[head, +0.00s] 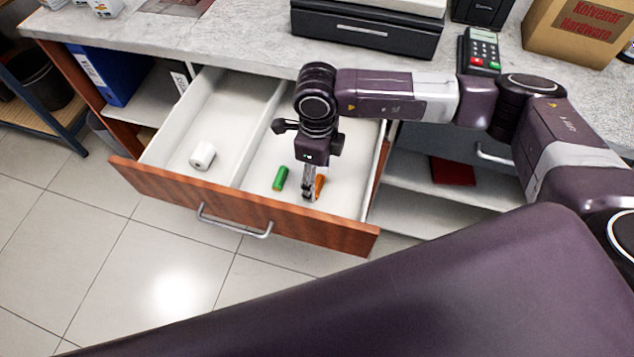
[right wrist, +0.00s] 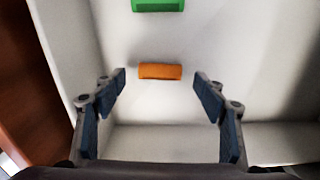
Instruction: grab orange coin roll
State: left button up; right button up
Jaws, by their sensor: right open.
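The orange coin roll (head: 320,186) lies in the right compartment of the open drawer (head: 236,203), partly hidden behind my right gripper (head: 309,192) in the head view. In the right wrist view the orange coin roll (right wrist: 160,71) lies crosswise on the white drawer floor, ahead of and between the two fingers. My right gripper (right wrist: 160,88) is open and empty, pointing down into the drawer, with a gap on both sides of the roll. A green coin roll (head: 280,178) lies to the left of the orange one; it also shows at the top of the right wrist view (right wrist: 158,5). My left gripper is not in view.
A white roll (head: 202,156) lies in the left compartment, beyond the divider (head: 259,132). The drawer walls stand close around my right gripper. The counter (head: 250,45) above holds a black cash drawer (head: 365,30), a card terminal (head: 481,50) and a cardboard box (head: 580,32).

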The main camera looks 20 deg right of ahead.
jog(key=shift+f, duration=1.1)
jog(key=c, duration=1.2)
jog(key=shift+c, duration=0.8)
jog(key=shift+r, duration=0.1)
